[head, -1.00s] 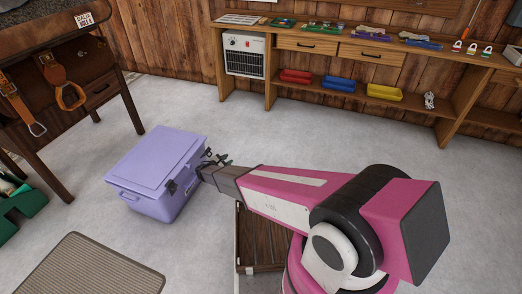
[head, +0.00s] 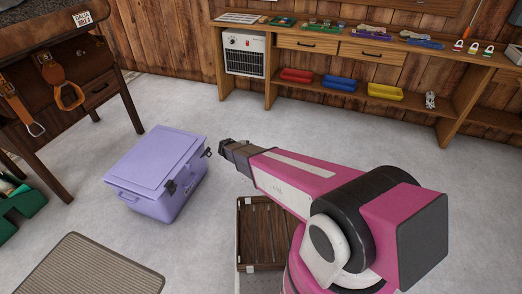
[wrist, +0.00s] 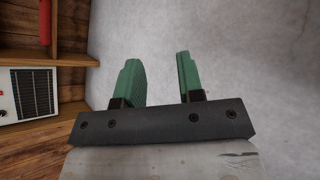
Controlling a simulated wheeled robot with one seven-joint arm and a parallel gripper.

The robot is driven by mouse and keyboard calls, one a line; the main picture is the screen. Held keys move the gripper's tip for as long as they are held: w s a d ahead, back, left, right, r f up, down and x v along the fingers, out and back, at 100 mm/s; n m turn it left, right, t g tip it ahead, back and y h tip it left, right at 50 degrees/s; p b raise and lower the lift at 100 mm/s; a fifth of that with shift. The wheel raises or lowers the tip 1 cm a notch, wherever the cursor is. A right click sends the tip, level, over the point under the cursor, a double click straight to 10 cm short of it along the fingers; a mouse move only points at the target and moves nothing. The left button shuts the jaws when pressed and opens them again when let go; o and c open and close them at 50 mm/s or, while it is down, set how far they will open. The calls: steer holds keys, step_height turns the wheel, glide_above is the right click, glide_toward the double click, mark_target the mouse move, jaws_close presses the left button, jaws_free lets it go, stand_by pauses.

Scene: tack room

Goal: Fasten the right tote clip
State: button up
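The lavender tote (head: 150,203) stands on the floor at left centre with its lid (head: 155,158) down on top. Two dark clips show on its right-hand side. The left clip (head: 171,187) lies close against the wall near the front corner. The right clip (head: 208,152) is near the far corner and seems to stick out from the wall; whether it is latched is too small to tell. My gripper (head: 222,147) is just right of the right clip, apart from the tote. In the wrist view its green fingers (wrist: 158,80) are apart with nothing between them.
A wooden bench (head: 330,50) with a heater (head: 244,53) and coloured trays (head: 340,82) runs along the back wall. A dark slatted crate (head: 262,235) stands below my arm. A mat (head: 90,270) lies at the front left. Floor between tote and bench is clear.

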steer(key=shift+s+d+r+m+g+y, duration=0.15)
steer(key=shift+s+d+r+m+g, duration=0.2)
steer(key=shift+d, duration=0.35)
steer(key=shift+s+d+r+m+g+y, duration=0.1)
steer(key=shift+s+d+r+m+g, duration=0.1)
steer(key=shift+d+r+m, duration=0.4)
steer(key=shift+s+d+r+m+g+y, duration=0.15)
steer(key=shift+s+d+r+g, duration=0.15)
steer(key=shift+d, duration=0.5)
